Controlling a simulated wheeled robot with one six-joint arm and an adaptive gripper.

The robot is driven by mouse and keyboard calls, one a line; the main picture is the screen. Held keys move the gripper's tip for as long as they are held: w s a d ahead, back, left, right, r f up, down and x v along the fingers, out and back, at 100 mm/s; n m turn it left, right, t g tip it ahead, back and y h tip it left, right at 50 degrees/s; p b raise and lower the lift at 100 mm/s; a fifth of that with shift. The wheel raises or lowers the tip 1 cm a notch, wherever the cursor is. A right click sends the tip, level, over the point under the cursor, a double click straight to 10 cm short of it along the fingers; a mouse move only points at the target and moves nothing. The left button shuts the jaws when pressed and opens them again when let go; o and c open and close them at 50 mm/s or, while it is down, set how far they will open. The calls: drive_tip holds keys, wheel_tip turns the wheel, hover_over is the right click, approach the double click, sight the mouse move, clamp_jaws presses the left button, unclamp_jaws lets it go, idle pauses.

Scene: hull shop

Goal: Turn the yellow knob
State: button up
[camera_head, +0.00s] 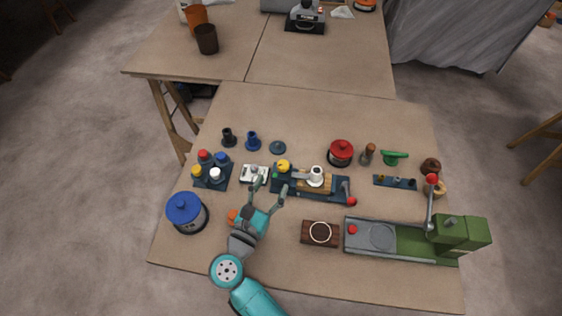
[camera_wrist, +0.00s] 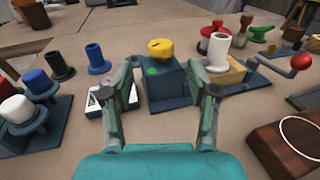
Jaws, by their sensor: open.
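The yellow knob (camera_head: 283,166) sits on the left end of a dark blue fixture (camera_head: 325,192) near the middle of the table. In the wrist view the yellow knob (camera_wrist: 160,48) stands on top of a dark blue block (camera_wrist: 167,84) with a green dot on its front. My gripper (camera_head: 268,188) is open and empty, just in front of the knob and apart from it. In the wrist view its two fingers (camera_wrist: 165,80) stand left and right of the block, with the knob beyond and between them.
A white switch box (camera_head: 255,174) lies left of the block. A white cylinder on a wooden block (camera_head: 313,186) and a red-balled crank (camera_head: 350,198) are right of it. Several coloured buttons (camera_head: 211,172), a blue-lidded pot (camera_head: 187,212), a wooden box (camera_head: 320,234) and a green machine (camera_head: 460,233) stand around.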

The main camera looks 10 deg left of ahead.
sight(284, 170)
drive_tip(key=x, duration=0.7)
drive_tip(key=shift+w+d, duration=0.2)
drive_tip(key=shift+w, duration=0.15)
clamp_jaws()
drive_tip(key=shift+d+n+y, duration=0.1)
drive_tip(key=shift+n+y, duration=0.3)
drive_tip(key=shift+y, duration=0.2)
drive_tip(key=n+y, duration=0.1)
drive_tip(key=y, duration=0.1)
drive_tip(key=shift+n+t+y, duration=0.4)
drive_tip(key=shift+n+y, duration=1.2)
drive_tip(key=shift+y, duration=0.7)
drive_tip(key=shift+n+g+y, duration=0.3)
drive_tip(key=shift+n+y, duration=0.4)
drive_tip(key=shift+y, duration=0.3)
